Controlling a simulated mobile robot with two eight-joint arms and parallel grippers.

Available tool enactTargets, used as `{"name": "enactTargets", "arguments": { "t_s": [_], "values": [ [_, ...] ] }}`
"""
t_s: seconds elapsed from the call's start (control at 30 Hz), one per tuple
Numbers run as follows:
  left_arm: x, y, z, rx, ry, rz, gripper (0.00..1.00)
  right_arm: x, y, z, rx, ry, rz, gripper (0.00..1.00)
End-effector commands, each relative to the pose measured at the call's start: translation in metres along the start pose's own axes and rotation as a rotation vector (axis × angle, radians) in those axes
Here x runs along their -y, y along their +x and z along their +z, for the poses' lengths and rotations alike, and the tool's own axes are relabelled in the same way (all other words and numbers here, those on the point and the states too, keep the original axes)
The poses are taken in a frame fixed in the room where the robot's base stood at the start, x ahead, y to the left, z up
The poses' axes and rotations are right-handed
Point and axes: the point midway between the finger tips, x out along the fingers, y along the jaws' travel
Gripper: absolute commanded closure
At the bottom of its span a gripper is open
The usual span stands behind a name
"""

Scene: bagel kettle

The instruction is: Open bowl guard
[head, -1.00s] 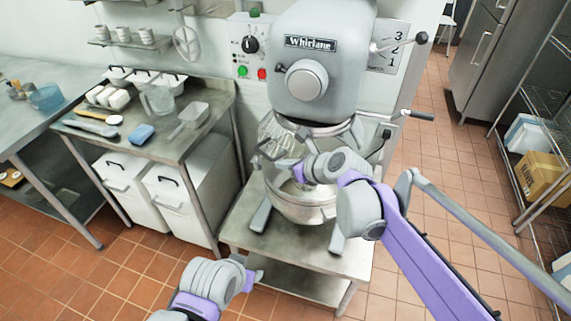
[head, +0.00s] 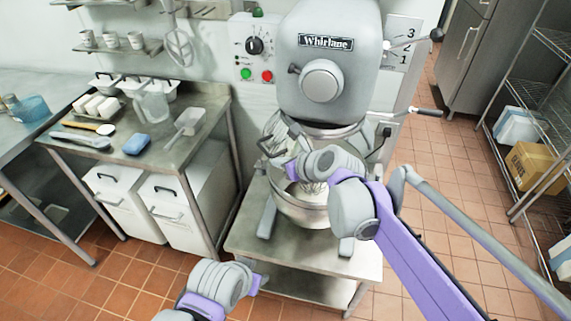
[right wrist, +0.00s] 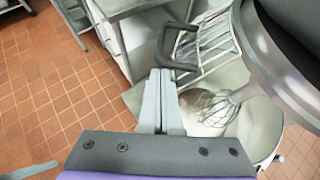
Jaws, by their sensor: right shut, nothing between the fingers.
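The bowl guard (head: 277,128), a wire cage with a dark handle, sits at the left of the mixer bowl (head: 300,207), under the grey mixer head (head: 330,60). In the right wrist view, the guard (right wrist: 213,45) and its dark handle (right wrist: 180,67) are beside my right fingertips (right wrist: 160,78); I cannot tell whether they touch. The right gripper (head: 280,152) is shut and empty. The whisk (right wrist: 222,108) and bowl interior show through the uncovered front. My left gripper (head: 256,283) is low in front of the mixer table, away from the guard; its jaw opening is unclear.
The mixer stands on a steel table (head: 300,255). Left of it, a steel bench (head: 185,135) holds a jug, a scoop and a blue sponge, with white bins (head: 175,210) below. A wire rack with boxes (head: 530,160) stands right. Tiled floor lies between.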

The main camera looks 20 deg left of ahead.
Motion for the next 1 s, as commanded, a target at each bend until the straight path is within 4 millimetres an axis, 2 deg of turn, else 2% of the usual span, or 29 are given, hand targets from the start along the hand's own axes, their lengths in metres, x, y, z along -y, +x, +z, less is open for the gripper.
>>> {"name": "enactTargets", "arguments": {
  "t_s": [0.17,0.3,0.6,1.0],
  "values": [
    [0.000,0.004,0.004,0.003,0.000,0.000,0.50,-0.006,0.015,0.010,0.000,-0.006,0.007,1.00],
    [0.000,0.006,0.006,0.005,0.000,0.000,0.50,-0.010,0.035,0.023,0.000,-0.006,0.008,1.00],
    [0.000,0.005,0.005,0.004,0.000,0.000,0.50,-0.008,0.068,0.047,0.000,-0.005,0.006,1.00],
    [0.000,0.004,0.004,0.003,0.000,0.000,0.50,-0.003,0.084,0.059,0.000,-0.004,0.005,1.00]
  ]
}}
